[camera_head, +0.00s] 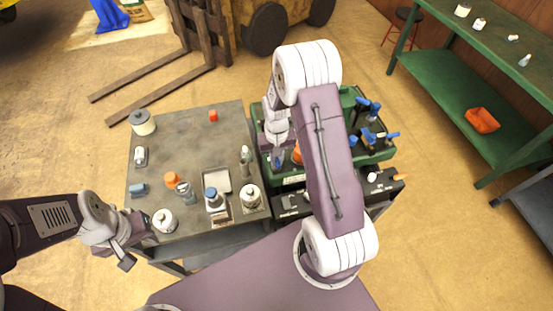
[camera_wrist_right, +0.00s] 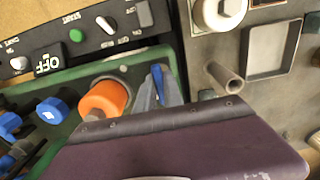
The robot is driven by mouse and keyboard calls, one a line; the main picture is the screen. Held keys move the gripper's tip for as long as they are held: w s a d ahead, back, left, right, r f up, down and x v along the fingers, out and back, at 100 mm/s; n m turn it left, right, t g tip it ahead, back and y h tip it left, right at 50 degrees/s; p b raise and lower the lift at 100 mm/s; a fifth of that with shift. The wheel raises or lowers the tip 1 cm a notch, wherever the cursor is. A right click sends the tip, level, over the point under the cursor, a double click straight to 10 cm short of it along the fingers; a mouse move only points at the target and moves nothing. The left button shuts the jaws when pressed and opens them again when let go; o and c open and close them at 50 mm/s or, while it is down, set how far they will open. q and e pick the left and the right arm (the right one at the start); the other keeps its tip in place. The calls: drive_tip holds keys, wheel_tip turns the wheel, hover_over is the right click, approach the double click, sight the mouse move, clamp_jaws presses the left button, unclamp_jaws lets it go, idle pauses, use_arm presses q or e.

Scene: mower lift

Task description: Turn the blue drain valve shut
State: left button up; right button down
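A narrow blue piece (camera_wrist_right: 157,82), which looks like the drain valve's handle, stands beside an orange cap (camera_wrist_right: 103,98) at the green machine's edge in the right wrist view. Grey finger-like pieces of my right gripper (camera_wrist_right: 158,92) flank it closely. Whether they press on it I cannot tell. In the head view my right gripper (camera_head: 278,160) points down at the left edge of the green machine (camera_head: 258,113), and my arm hides part of that machine. My left gripper (camera_head: 137,250) is at the grey table's front left corner, its fingers apart and empty.
The grey table (camera_head: 180,125) holds jars, bottles and a small tray. More blue knobs (camera_wrist_right: 52,110) sit on the machine. A control panel (camera_wrist_right: 100,40) with an OFF display borders it. A forklift (camera_head: 210,30) stands behind, and a green bench (camera_head: 450,80) at right.

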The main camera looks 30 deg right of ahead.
idle(0.4)
drive_tip(key=m+p, duration=0.1)
drive_tip(key=m, duration=0.2)
drive_tip(key=shift+m, duration=0.4)
drive_tip(key=m+p, duration=0.1)
drive_tip(key=m, duration=0.8)
drive_tip(key=shift+m+p, duration=0.35)
drive_tip(key=shift+m, duration=2.15)
drive_tip(key=c, duration=1.5)
unclamp_jaws()
drive_tip(key=shift+o, duration=0.2)
